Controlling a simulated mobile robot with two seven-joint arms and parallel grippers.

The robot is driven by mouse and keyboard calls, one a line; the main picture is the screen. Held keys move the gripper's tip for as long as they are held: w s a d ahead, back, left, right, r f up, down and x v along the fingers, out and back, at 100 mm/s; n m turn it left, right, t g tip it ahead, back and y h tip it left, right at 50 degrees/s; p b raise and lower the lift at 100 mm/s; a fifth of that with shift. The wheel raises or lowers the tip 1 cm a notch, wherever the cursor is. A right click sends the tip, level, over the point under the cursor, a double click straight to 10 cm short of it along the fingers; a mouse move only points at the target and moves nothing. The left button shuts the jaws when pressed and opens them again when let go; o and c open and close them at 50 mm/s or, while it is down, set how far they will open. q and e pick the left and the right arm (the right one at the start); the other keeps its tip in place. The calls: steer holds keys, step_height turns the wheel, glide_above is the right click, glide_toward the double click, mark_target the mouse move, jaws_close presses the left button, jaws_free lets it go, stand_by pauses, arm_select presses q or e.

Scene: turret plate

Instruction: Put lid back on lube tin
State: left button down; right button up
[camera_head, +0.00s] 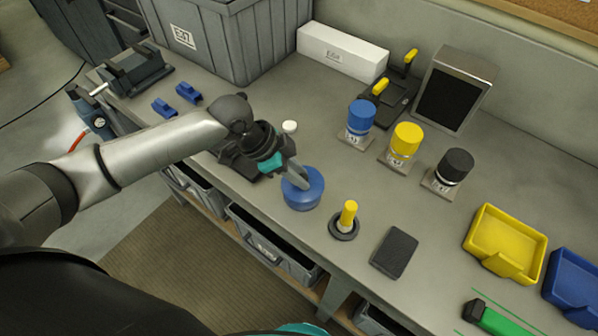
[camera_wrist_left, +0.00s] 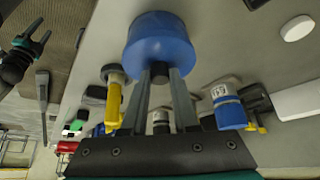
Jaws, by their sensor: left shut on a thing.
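The blue round lube tin (camera_head: 303,200) stands on the bench near its front edge; it also shows at the top of the left wrist view (camera_wrist_left: 160,35). My left gripper (camera_head: 302,184) reaches down to the middle of its top. In the left wrist view its two fingers (camera_wrist_left: 160,74) are shut on the lid's small dark grip part, at the blue top. The lid is hard to tell apart from the tin, and I cannot tell whether it sits fully seated.
A yellow-handled brush (camera_head: 347,218) stands close right of the tin, with a dark block (camera_head: 395,252) beyond. A small white disc (camera_head: 289,126) lies behind the tin. Blue (camera_head: 360,120), yellow (camera_head: 404,143) and black (camera_head: 455,166) capped bottles stand farther back.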

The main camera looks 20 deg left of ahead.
arm_select(q)
steer(key=shift+p, duration=0.35)
stand_by(0.5)
steer(key=shift+c, duration=0.6)
jaws_free()
steer(key=shift+r, duration=0.15)
steer(key=shift+r+p, duration=3.4)
steer(key=shift+p, duration=0.45)
jaws_close()
